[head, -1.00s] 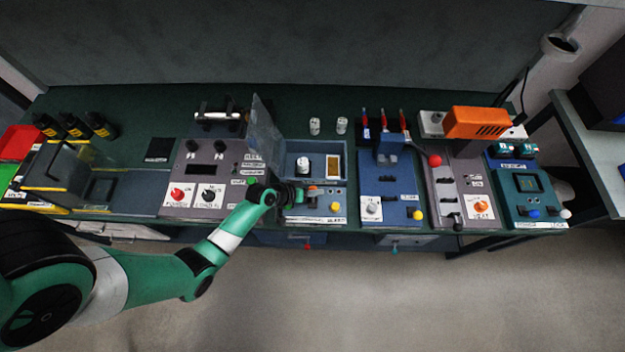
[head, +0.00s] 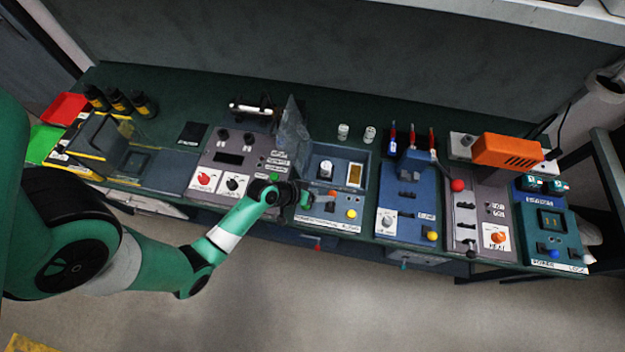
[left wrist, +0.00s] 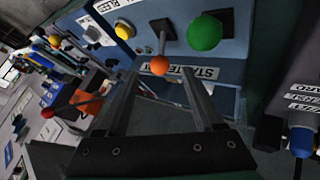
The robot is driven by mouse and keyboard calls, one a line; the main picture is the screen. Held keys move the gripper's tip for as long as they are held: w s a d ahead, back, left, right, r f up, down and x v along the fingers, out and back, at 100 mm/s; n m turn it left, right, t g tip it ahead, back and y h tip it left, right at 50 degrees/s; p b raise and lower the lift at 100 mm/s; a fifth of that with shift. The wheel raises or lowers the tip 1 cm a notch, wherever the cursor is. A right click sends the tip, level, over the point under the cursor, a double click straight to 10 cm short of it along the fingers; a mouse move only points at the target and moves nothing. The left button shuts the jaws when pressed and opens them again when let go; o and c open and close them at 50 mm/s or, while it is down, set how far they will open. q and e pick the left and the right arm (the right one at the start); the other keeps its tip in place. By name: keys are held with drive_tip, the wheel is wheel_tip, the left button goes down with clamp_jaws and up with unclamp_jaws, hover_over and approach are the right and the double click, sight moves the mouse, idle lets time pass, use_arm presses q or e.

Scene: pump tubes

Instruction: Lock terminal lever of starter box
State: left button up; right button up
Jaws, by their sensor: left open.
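The starter box (head: 359,201) is a blue unit near the middle of the bench, with its clear lid (head: 291,132) standing up at its left. In the left wrist view its front face (left wrist: 222,68) carries a lever with an orange ball tip (left wrist: 159,66), a green button (left wrist: 204,33) and a yellow button (left wrist: 124,30). A white label (left wrist: 182,71) is partly hidden by the fingers. My left gripper (left wrist: 163,78) is open, its two fingers on either side of the orange ball in that view; contact cannot be told. In the head view my left gripper (head: 305,198) is at the box's front left.
A grey panel with red and black knobs (head: 218,183) lies to the left. A blue switch unit (head: 407,219) and a panel with an orange block (head: 507,150) lie to the right. The floor (head: 330,300) before the bench is clear.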

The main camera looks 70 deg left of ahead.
use_arm(q)
drive_tip(key=p+v, duration=0.2)
drive_tip(key=v, duration=0.3)
drive_tip(key=shift+p, duration=0.4)
